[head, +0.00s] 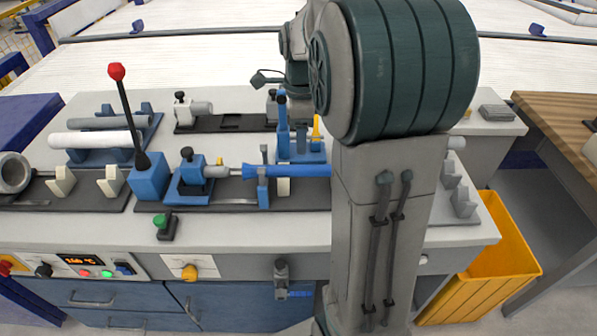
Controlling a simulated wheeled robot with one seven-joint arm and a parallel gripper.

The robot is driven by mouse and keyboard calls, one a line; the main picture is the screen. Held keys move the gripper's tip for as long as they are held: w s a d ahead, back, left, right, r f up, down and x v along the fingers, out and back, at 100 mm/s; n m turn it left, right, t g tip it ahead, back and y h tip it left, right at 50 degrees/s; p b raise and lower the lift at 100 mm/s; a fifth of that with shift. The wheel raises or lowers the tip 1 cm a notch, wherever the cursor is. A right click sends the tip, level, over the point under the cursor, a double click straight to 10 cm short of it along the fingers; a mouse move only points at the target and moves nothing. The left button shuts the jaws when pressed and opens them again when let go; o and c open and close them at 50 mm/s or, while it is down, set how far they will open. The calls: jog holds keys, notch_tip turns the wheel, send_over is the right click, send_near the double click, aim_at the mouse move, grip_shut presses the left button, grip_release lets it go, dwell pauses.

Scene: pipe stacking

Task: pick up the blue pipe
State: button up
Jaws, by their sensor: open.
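The blue pipe (296,171) lies horizontally on the workbench, held up by a blue upright bracket (263,187). Its flared left end faces a blue clamp unit (193,178) with a grey rod. Its right end runs up to my arm and is hidden behind it. My arm stands large in front, with a grey column and a dark green ribbed joint. Part of my arm (297,70) shows behind that joint, over the back of the bench. My gripper's fingers cannot be made out, and I see nothing holding the pipe.
A red-knobbed lever (117,72) rises from a blue box at left. White and grey pipes (97,139) lie on a blue rack behind it. A blue fixture with a yellow part (301,145) stands just behind the pipe. A yellow bin (489,272) sits at lower right.

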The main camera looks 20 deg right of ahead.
aim_at(299, 166)
jog(key=f, duration=1)
jog(key=shift+a+f, duration=0.15)
jog(key=shift+a, duration=0.05)
jog(key=c, duration=1.1)
